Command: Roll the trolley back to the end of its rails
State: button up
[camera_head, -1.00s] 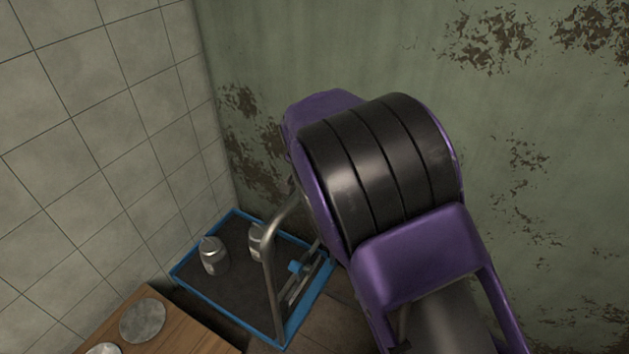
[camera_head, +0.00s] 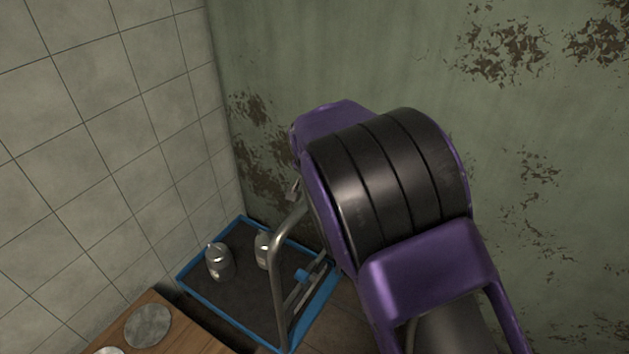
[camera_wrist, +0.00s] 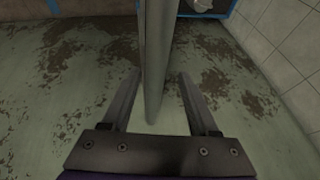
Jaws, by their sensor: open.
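The trolley shows in the head view as a dark tray with a blue rim (camera_head: 222,315), low in the wall corner. A bent grey metal handle (camera_head: 276,262) rises from its near right side. In the wrist view the handle's grey bar (camera_wrist: 156,50) runs between the fingers of my gripper (camera_wrist: 159,75). The fingers are open, with gaps to the bar on both sides. In the head view my purple and black arm hides most of the gripper and the handle's upper end. The rails cannot be made out clearly.
A wooden top with round grey discs (camera_head: 148,326) is at the lower left. A tiled wall (camera_head: 110,130) and a peeling green wall (camera_head: 400,60) close in the corner.

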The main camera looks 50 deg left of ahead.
jog(key=v, duration=1.7)
jog(key=shift+r, duration=0.2)
jog(key=shift+s+d, duration=0.1)
